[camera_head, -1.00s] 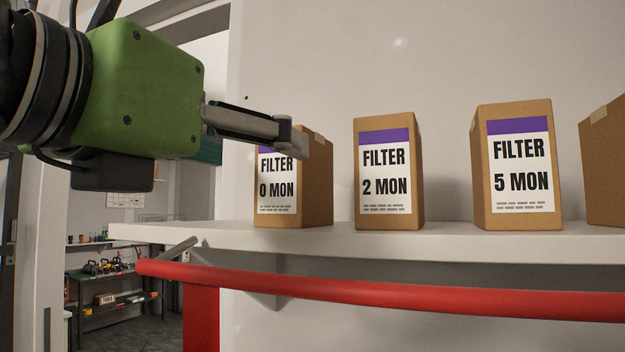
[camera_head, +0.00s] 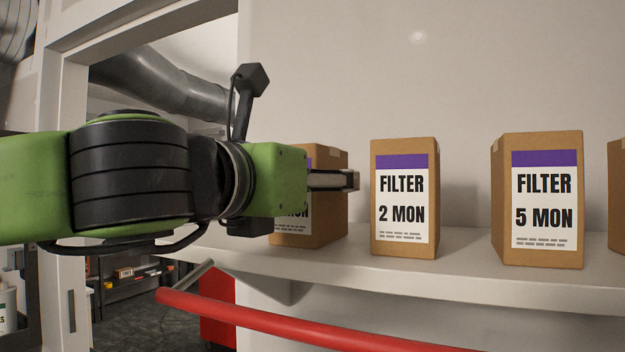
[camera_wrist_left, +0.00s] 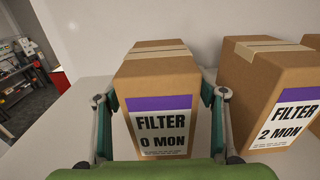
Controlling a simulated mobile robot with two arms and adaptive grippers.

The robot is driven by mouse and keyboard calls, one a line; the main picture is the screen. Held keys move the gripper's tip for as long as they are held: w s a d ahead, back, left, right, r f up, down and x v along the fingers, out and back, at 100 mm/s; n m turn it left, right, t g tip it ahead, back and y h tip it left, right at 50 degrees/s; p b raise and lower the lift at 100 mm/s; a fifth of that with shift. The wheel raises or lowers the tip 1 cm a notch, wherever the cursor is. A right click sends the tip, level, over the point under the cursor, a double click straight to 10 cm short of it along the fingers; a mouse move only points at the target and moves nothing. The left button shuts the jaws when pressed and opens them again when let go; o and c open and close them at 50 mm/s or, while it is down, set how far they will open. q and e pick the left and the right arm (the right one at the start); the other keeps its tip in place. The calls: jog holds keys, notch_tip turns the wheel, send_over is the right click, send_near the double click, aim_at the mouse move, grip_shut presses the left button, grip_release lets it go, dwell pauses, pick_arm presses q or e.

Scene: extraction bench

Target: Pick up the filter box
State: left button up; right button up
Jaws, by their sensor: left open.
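The filter box labelled "FILTER 0 MON" (camera_wrist_left: 160,88) stands upright on the white shelf in the left wrist view. In the head view this box (camera_head: 328,225) is partly hidden behind my left gripper (camera_head: 350,180). My left gripper (camera_wrist_left: 161,97) is open, with one finger at each side of the box. I cannot tell whether the fingers touch it. The "FILTER 2 MON" box (camera_head: 404,245) stands to its right, and the "FILTER 5 MON" box (camera_head: 542,155) farther right. My right gripper is not in view.
The white shelf (camera_head: 460,275) carries the boxes in a row against the wall. A red rail (camera_head: 330,327) runs below the shelf's front edge. A fourth box (camera_head: 617,195) is cut off at the right. A doorway opens at the left.

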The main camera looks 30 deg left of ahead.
pick_arm(q)
jog(key=shift+s, duration=0.1)
jog(key=shift+c, duration=0.5)
jog(key=c, duration=1.2)
jog(key=shift+c, duration=0.3)
jog(key=shift+r, duration=0.2)
